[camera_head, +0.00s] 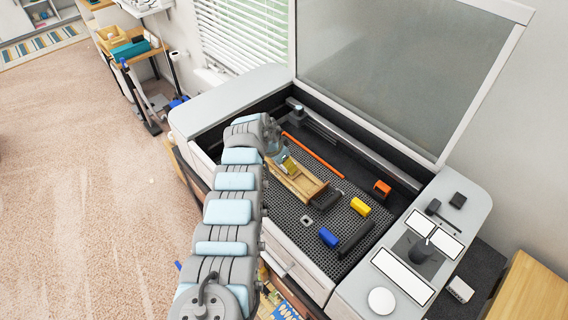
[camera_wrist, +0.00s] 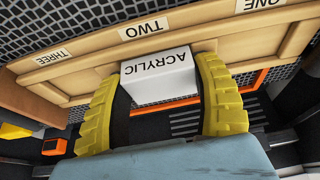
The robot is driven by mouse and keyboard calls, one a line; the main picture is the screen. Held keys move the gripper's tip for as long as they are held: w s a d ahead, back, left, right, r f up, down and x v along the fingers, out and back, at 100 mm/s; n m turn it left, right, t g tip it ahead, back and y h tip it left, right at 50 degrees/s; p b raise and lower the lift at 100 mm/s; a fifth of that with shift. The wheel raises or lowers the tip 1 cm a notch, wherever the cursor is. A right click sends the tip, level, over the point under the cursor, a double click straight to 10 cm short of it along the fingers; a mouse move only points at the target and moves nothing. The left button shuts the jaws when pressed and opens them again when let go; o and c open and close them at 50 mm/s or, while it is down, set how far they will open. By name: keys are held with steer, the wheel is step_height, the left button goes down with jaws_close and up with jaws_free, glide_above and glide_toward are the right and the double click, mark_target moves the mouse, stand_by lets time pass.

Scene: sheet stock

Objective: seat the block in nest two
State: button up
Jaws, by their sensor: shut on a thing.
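A white block (camera_wrist: 160,78) marked ACRYLIC is between the two yellow fingers of my gripper (camera_wrist: 155,74) in the wrist view. The fingers are shut on it from both sides. A wooden tray (camera_wrist: 90,68) crosses the wrist view, with labels THREE, TWO (camera_wrist: 144,28) and ONE. The block is beside the TWO label, overlapping the tray's edge in the picture. I cannot tell whether it touches the tray or how deep it sits. In the head view my gripper (camera_head: 277,152) is at the far end of the wooden tray (camera_head: 312,187); the block is not clear there.
The tray lies on a perforated black bed inside a grey machine. An orange strip (camera_head: 313,155) runs behind it. A yellow piece (camera_head: 360,207), a blue piece (camera_head: 328,237), a black cylinder (camera_head: 356,239) and an orange box (camera_head: 381,187) lie to the right. The machine's lid is raised.

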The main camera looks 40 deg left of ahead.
steer(key=shift+f, duration=0.1)
steer(key=shift+f, duration=0.15)
steer(key=o, duration=1.2)
steer(key=shift+d, duration=0.2)
steer(key=shift+s+a, duration=0.1)
steer(key=shift+a, duration=0.05)
steer(key=shift+s+a+r, duration=0.1)
steer(key=shift+s+r, duration=0.05)
steer(key=shift+r, duration=0.05)
steer(key=shift+p+v, duration=0.3)
steer(key=shift+v, duration=5.6)
steer(key=shift+w, duration=0.2)
